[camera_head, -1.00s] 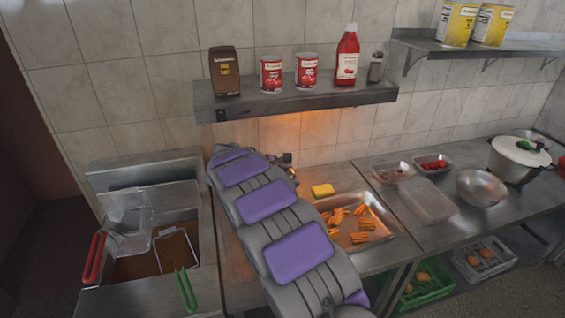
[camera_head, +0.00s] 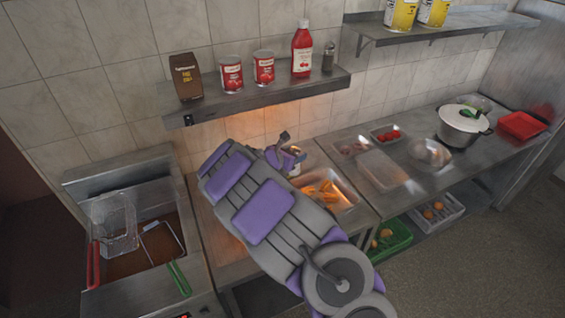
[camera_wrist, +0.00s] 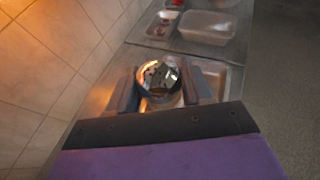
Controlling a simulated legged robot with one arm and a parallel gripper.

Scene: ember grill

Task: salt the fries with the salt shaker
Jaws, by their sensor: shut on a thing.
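Orange fries (camera_head: 322,191) lie in the tray, partly hidden by my arm. In the wrist view my gripper (camera_wrist: 163,88) is shut on a round container with a shiny metal top (camera_wrist: 160,74), seemingly the salt shaker. One finger is on each side of it. The tray (camera_wrist: 235,78) shows behind it. The held container hides most of the fries there, and its tilt is hard to tell.
A wall shelf (camera_head: 262,101) holds a brown box, two red cans, a ketchup bottle (camera_head: 302,50) and a dark shaker (camera_head: 328,57). The fryer (camera_head: 120,270) is at left. Clear containers and a pot (camera_head: 460,128) stand on the counter at right.

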